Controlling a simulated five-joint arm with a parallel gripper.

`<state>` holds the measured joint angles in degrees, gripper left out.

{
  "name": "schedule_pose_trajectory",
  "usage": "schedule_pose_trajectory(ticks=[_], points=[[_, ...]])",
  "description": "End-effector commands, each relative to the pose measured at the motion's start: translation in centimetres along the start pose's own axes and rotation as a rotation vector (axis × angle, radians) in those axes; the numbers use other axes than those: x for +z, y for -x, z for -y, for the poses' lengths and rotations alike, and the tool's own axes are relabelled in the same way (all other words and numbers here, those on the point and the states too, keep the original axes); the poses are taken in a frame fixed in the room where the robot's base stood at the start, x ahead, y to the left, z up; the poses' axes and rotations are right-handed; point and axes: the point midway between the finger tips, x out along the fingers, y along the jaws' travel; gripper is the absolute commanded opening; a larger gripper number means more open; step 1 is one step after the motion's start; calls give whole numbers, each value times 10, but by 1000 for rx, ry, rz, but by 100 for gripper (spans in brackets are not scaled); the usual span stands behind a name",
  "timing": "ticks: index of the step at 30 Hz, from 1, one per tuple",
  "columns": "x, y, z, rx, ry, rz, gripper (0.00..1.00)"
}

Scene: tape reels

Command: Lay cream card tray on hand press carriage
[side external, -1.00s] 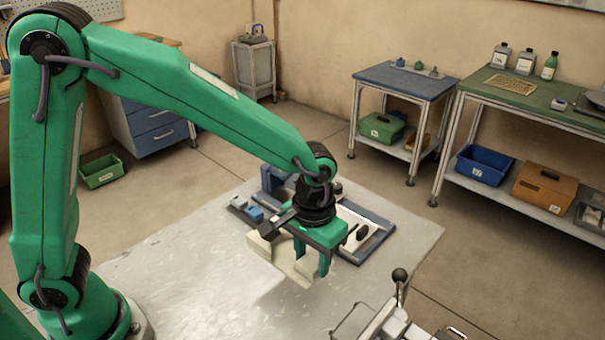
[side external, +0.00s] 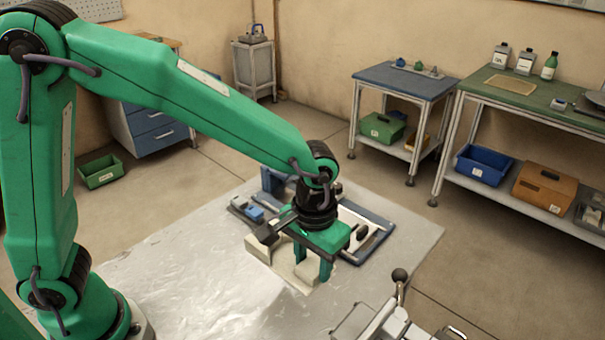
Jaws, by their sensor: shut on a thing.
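The cream card tray (side external: 258,249) is in my gripper (side external: 312,263), low over the pale worktable. It looks roughly level, and my gripper hides part of it. My fingers are shut on it; I cannot tell whether its underside touches the table. Just behind it lies a blue-framed device (side external: 372,248) with a pale bed and dark parts, partly hidden by my wrist. A grey metal device with a black-knobbed lever (side external: 398,290) stands at the lower right, cut off by the frame. I cannot tell which of the two bears the hand press carriage.
The pale worktable (side external: 200,265) is bare at left and front. A blue-topped table (side external: 405,78) and a green-topped bench (side external: 560,100) with bottles stand apart at the back right. A green bin (side external: 100,172) sits on the floor at left.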

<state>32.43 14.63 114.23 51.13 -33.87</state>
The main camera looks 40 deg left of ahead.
Motion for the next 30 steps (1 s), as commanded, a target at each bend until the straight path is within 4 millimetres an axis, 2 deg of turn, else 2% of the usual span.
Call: schedule_pose_trajectory(ticks=[8,24,30], points=[[-25,5,-3,1,-2,-1,12],[-118,22,1,0,-19,1,12],[-133,24,3,0,-24,1,12]])
